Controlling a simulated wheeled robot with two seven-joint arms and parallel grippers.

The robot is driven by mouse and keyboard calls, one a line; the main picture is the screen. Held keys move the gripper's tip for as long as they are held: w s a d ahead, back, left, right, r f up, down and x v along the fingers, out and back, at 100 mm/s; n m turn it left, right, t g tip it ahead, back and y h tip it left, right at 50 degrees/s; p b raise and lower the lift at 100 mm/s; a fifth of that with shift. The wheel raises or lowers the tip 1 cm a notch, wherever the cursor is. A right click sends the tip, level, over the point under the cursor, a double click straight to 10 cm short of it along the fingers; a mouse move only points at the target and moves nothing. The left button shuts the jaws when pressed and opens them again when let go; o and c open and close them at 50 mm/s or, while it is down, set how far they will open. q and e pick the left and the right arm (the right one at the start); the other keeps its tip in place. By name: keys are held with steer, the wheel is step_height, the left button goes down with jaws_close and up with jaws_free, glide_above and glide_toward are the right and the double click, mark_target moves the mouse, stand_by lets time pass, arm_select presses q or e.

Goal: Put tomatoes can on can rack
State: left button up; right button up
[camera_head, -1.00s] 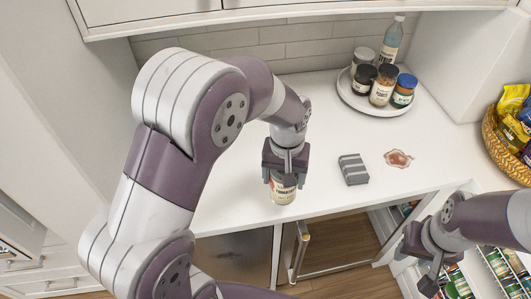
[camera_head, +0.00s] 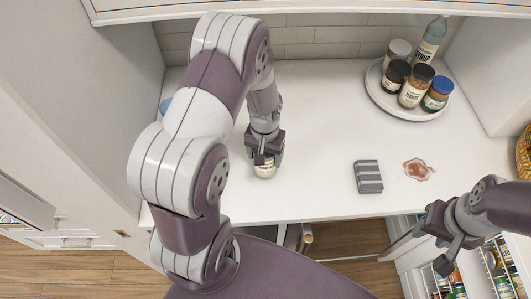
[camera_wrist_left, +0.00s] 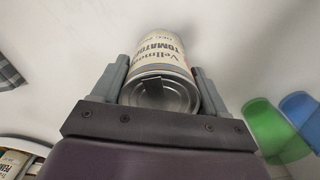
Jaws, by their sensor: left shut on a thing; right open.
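The tomatoes can (camera_head: 264,171) has a cream label, and its lettering and metal lid show in the left wrist view (camera_wrist_left: 160,68). My left gripper (camera_head: 264,155) is shut on the can, with a finger on each side of it, over the white counter. I cannot tell whether the can touches the counter. My right gripper (camera_head: 442,252) is open and empty at the lower right, in front of the counter. Wire racks with cans and jars (camera_head: 496,266) show below the counter at the right, partly behind my right arm.
A striped grey block (camera_head: 368,177) and a reddish spill (camera_head: 418,169) lie on the counter (camera_head: 310,130). A round tray (camera_head: 377,98) holds several jars and a syrup bottle at the back right. Green (camera_wrist_left: 268,124) and blue (camera_wrist_left: 303,112) cups show in the left wrist view.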

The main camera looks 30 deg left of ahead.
arm_select(q)
steer(key=shift+s+f, duration=0.1)
steer(key=shift+f, duration=0.3)
steer(key=shift+s+f, duration=0.15)
steer(key=shift+s, duration=0.05)
steer(key=shift+w+f, duration=0.1)
steer(key=shift+f, duration=0.1)
steer(key=o, duration=1.2)
steer(key=shift+o, duration=0.6)
steer(key=shift+r, duration=0.1)
